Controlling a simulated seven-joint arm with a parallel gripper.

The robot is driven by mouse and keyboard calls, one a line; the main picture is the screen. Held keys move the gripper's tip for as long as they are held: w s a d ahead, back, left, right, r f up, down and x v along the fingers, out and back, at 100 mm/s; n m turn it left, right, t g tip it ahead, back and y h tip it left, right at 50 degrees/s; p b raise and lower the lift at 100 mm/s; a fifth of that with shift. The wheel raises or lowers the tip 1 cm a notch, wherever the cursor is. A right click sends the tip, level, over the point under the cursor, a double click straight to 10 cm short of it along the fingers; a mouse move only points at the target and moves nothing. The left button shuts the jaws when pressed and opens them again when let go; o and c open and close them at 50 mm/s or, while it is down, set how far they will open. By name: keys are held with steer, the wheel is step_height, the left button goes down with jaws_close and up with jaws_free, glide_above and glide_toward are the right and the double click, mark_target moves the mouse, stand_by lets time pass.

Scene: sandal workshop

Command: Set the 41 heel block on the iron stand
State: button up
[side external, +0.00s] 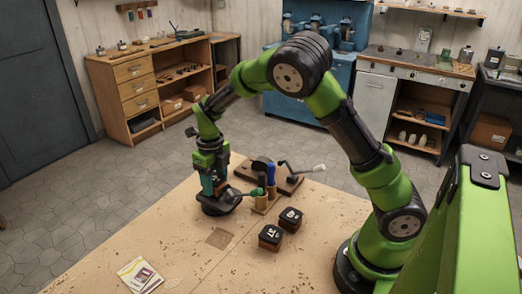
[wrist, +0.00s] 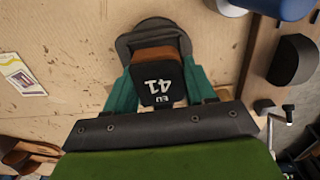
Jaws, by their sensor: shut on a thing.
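The 41 heel block (wrist: 160,88), black-topped with a brown layer and marked "EU 41", sits between the two teal fingers of my gripper (wrist: 158,84) in the wrist view. My gripper (side external: 212,184) is shut on it. The iron stand (wrist: 138,43), a dark rounded form, shows directly behind and under the block. In the side view the stand (side external: 220,206) is on the table right below my gripper. The block is hard to make out there, and I cannot tell whether it touches the stand.
Two other dark heel blocks (side external: 270,236) (side external: 291,218) stand on the table right of the stand. A tool holder (side external: 264,204) with coloured handles and a wooden board (side external: 290,184) with a crank are close by. A leaflet (side external: 139,275) lies at the front left.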

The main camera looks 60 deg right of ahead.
steer(key=shift+f, duration=0.35)
stand_by(0.5)
steer(key=o, duration=1.4)
steer(key=shift+r, duration=3.55)
